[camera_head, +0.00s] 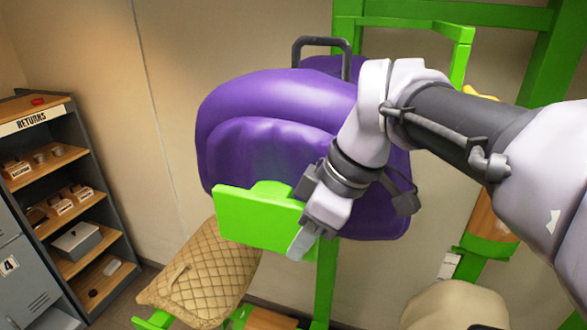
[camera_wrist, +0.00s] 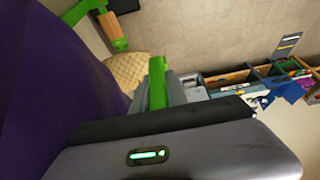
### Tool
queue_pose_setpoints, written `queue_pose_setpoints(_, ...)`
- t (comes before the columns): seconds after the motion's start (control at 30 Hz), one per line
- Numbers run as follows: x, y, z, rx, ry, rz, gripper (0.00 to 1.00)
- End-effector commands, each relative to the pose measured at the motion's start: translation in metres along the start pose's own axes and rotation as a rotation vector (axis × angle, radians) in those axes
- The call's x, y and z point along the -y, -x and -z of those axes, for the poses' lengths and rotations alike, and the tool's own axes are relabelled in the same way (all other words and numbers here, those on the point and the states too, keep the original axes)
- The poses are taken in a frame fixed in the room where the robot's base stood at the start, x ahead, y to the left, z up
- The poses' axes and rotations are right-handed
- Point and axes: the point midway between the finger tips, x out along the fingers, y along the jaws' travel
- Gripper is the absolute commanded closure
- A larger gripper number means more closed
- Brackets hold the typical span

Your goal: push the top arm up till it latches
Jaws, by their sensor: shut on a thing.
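A green flat plate (camera_head: 258,215), which looks like the front end of the top arm, sits in front of a big purple saddle (camera_head: 275,115). My gripper (camera_head: 300,243) is at the plate's right edge and is shut on it. In the wrist view the plate shows edge-on as a green strip (camera_wrist: 157,83) beside a grey finger, and the saddle (camera_wrist: 50,75) fills the left. The saddle hides the rest of the top arm and any latch.
A green rack post (camera_head: 325,280) stands below the saddle. A beige quilted pad (camera_head: 200,275) lies on a lower green arm. A returns shelf (camera_head: 75,205) stands at the left, with open floor-side space between. A rounded beige thing (camera_head: 455,305) is at bottom right.

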Motion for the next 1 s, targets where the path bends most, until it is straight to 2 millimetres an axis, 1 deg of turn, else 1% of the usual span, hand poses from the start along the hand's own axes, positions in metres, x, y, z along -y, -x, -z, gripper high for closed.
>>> queue_pose_setpoints(0.03, 0.0000, 0.0061, 0.0029, -0.003, 0.001, -0.004, 1.00)
queue_pose_setpoints(0.13, 0.0005, 0.0097, 0.0040, -0.002, 0.001, -0.004, 1.00)
queue_pose_setpoints(0.57, 0.0008, 0.0122, 0.0053, -0.004, 0.001, -0.004, 1.00)
queue_pose_setpoints(0.6, 0.0008, 0.0123, 0.0053, -0.004, 0.001, -0.004, 0.76)
queue_pose_setpoints(0.7, 0.0008, 0.0117, 0.0048, -0.003, 0.001, -0.003, 0.60)
queue_pose_setpoints(1.0, 0.0008, 0.0115, 0.0039, -0.001, 0.000, -0.001, 0.60)
